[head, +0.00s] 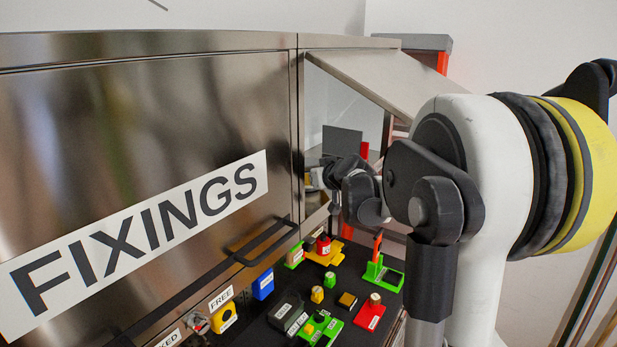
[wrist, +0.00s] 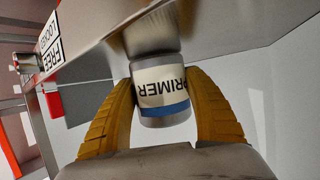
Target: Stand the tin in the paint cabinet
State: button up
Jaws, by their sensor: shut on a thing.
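The tin (wrist: 160,100) is a grey can with a white label reading PRIMER and a blue band. My gripper (wrist: 160,78) has its yellow fingers shut on the tin's two sides in the wrist view. A steel panel runs close beyond the tin; I cannot tell whether they touch. In the head view, the cabinet's right bay stands open under a raised steel flap (head: 385,75). My arm reaches into or just before this opening. The gripper and tin are mostly hidden there. No sign naming the paint cabinet is readable.
A shut steel door (head: 150,130) marked FIXINGS, with a dark bar handle (head: 267,243), fills the left. Below the opening, a dark worktop (head: 335,290) carries several coloured blocks and fixtures. A FREE/LOCKED label (wrist: 50,40) and a red part (wrist: 53,100) show in the wrist view.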

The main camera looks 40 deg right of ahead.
jog(key=shift+f, duration=0.1)
jog(key=o, duration=1.4)
jog(key=shift+r, duration=0.2)
jog(key=v, duration=1.2)
